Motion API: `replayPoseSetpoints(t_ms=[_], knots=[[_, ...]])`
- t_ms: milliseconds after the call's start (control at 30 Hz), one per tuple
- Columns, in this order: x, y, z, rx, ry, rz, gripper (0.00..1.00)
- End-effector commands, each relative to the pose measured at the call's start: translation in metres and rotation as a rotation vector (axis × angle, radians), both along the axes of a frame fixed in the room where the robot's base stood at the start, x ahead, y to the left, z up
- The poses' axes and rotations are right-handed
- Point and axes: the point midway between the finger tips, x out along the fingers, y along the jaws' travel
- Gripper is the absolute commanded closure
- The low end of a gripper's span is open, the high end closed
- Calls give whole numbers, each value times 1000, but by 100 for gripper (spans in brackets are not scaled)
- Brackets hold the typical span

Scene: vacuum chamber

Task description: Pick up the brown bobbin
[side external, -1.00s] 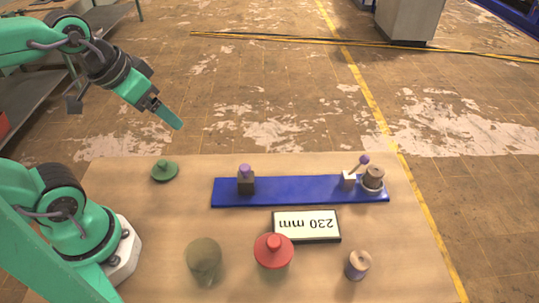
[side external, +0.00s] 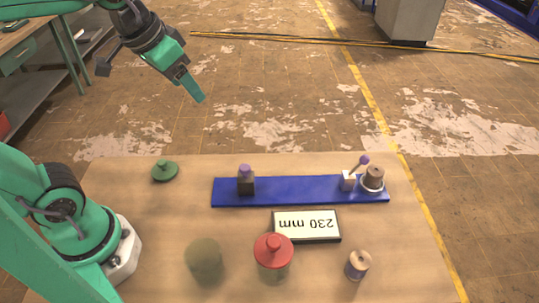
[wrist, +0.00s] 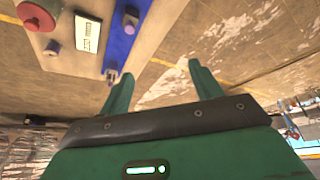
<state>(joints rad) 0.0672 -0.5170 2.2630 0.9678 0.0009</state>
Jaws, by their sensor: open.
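The brown bobbin (side external: 375,175) stands upright in a white ring at the right end of the blue board (side external: 290,190), beside a small white block with a purple-knobbed lever (side external: 349,180). My gripper (side external: 200,98) is high above the far left side of the table, well apart from the bobbin. In the wrist view its two green fingers (wrist: 160,72) are spread with nothing between them. The blue board (wrist: 124,35) also shows there; the bobbin at its end is too small to make out clearly.
A second bobbin with blue winding (side external: 358,265) stands at the front right. A dark block with purple knob (side external: 246,183) stands on the board.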

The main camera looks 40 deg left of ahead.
Motion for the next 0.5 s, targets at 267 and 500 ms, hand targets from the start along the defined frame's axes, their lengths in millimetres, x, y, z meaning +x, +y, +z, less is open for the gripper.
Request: replayPoseSetpoints(t_ms=[267,500], knots=[[58,-26,19,6,63,-65,36],[107,-53,24,15,113,-119,36]])
